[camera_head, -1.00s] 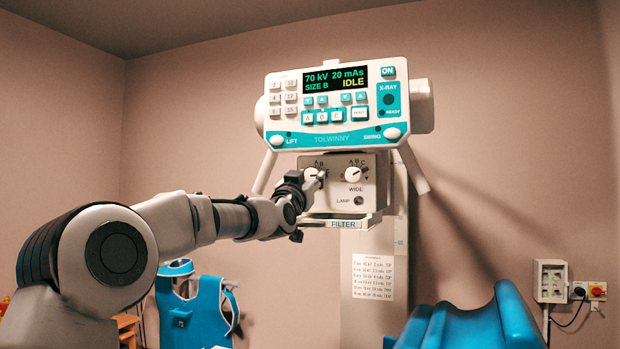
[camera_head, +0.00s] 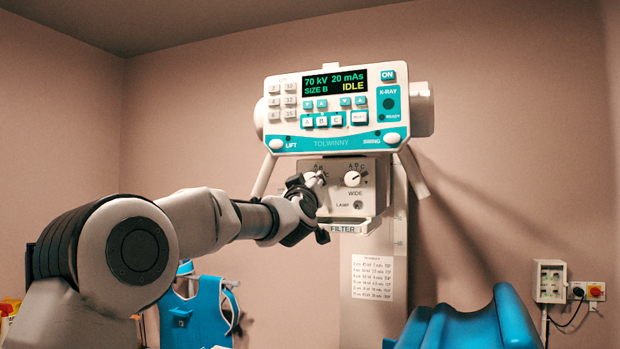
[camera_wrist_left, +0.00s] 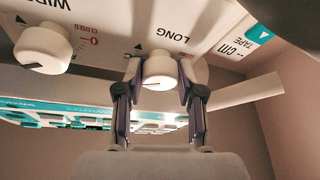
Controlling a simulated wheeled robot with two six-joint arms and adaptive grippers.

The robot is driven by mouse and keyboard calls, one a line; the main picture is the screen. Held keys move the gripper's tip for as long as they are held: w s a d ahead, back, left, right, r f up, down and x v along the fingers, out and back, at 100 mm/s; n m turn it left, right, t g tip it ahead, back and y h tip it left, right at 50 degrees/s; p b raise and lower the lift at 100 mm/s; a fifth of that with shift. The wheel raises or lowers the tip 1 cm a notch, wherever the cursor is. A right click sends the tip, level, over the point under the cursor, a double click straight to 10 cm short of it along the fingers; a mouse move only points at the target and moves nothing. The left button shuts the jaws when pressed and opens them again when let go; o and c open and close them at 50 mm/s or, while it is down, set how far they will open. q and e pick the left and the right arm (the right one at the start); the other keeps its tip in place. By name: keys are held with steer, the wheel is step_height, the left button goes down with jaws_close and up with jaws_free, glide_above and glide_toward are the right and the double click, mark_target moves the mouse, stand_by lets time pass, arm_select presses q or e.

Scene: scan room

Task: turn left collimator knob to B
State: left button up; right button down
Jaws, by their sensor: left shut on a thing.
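The collimator box (camera_head: 339,167) sits under the control panel and has two white knobs on its face. My left gripper is at the left knob (camera_head: 313,178), and its arm hides part of that knob in the head view. In the left wrist view, my left gripper (camera_wrist_left: 159,88) has one finger on each side of the left knob (camera_wrist_left: 159,72), marked LONG, and is shut on it. The right knob (camera_head: 352,178), marked WIDE, stands free; it also shows in the left wrist view (camera_wrist_left: 42,48). My right gripper is not in view.
The control panel (camera_head: 333,107) hangs just above the box; its display reads SIZE B and IDLE. The FILTER ledge (camera_head: 356,226) juts out below the box. A blue apron (camera_head: 198,318) hangs at lower left, and blue padding (camera_head: 475,325) is at lower right.

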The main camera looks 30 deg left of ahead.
arm_select(q)
steer(key=shift+d+r+n+g+y+p, duration=0.1)
steer(key=shift+n+g+y+p, duration=0.45)
steer(key=shift+n, duration=0.7)
steer(key=shift+a+r+n+g+y+p, duration=0.15)
steer(key=shift+n+g+p, duration=0.15)
steer(key=shift+n+p, duration=0.8)
steer(key=shift+d+r+n+g+y+p, duration=0.15)
steer(key=shift+n+g+y+p, duration=0.25)
steer(key=shift+n, duration=1.05)
steer(key=shift+f, duration=0.1)
steer(key=o, duration=1.1)
steer(key=shift+f, duration=0.1)
steer(key=shift+o, duration=0.2)
steer(key=v, duration=0.7)
steer(key=shift+s, duration=0.2)
